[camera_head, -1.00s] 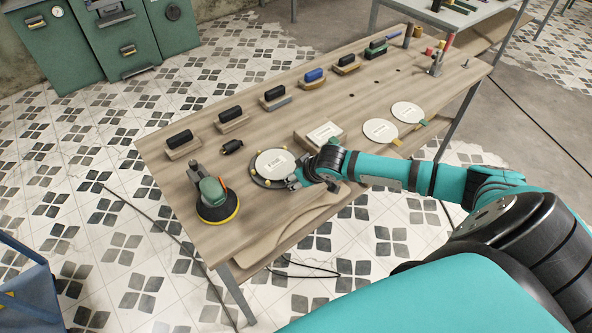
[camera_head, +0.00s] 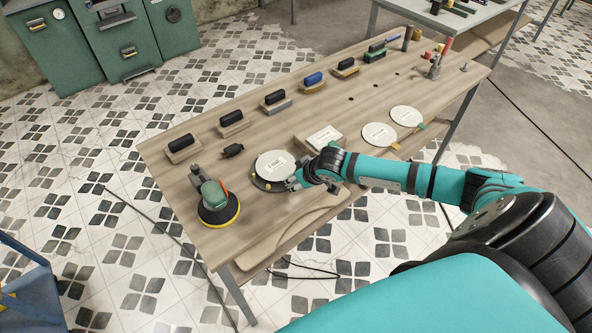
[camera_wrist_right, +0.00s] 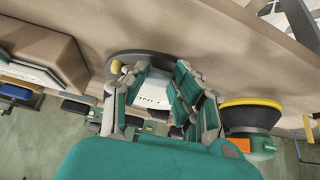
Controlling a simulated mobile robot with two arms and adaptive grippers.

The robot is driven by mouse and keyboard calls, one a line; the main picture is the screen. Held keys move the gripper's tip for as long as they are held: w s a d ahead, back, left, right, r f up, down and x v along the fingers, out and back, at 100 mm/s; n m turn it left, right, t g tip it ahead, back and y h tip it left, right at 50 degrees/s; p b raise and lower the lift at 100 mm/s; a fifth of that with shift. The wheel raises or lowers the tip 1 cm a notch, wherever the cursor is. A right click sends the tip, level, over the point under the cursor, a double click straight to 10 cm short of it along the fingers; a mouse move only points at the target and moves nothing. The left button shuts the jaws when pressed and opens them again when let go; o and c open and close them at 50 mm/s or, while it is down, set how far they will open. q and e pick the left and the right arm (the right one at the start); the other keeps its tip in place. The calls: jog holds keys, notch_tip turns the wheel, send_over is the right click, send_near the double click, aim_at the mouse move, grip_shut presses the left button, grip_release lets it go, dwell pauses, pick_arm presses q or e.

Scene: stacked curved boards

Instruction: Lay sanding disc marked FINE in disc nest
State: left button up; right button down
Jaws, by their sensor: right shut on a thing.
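The white sanding disc (camera_head: 275,163) is at the left-middle of the workbench, over the dark round disc nest (camera_head: 262,184). The disc covers most of the nest and hides most of its yellow pegs. It looks slightly raised, but the exact gap cannot be told. My right gripper (camera_head: 294,181) is shut on the disc's near right edge. In the wrist view the fingers (camera_wrist_right: 160,100) are around the pale disc (camera_wrist_right: 152,88), whose label reads FINE. One yellow peg and the nest's dark rim (camera_wrist_right: 150,56) show behind it. My left gripper is out of view.
An orbital sander (camera_head: 217,205) stands left of the nest. A pale block (camera_head: 323,137) is close behind my gripper. Two more white discs (camera_head: 379,136) (camera_head: 407,116) lie to the right. Sanding blocks (camera_head: 275,100) line the back. The bench's left front corner is clear.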

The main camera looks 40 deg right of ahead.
jog(key=shift+a, duration=0.1)
jog(key=shift+a+m+h+p, duration=0.3)
jog(key=shift+a+m+p, duration=0.15)
jog(key=shift+m+p, duration=0.2)
dwell(0.7)
jog(key=shift+p, duration=0.4)
jog(key=shift+f+b, duration=0.3)
jog(key=shift+f, duration=0.35)
dwell(0.4)
jog(key=shift+r+p, duration=0.65)
jog(key=shift+p, duration=0.2)
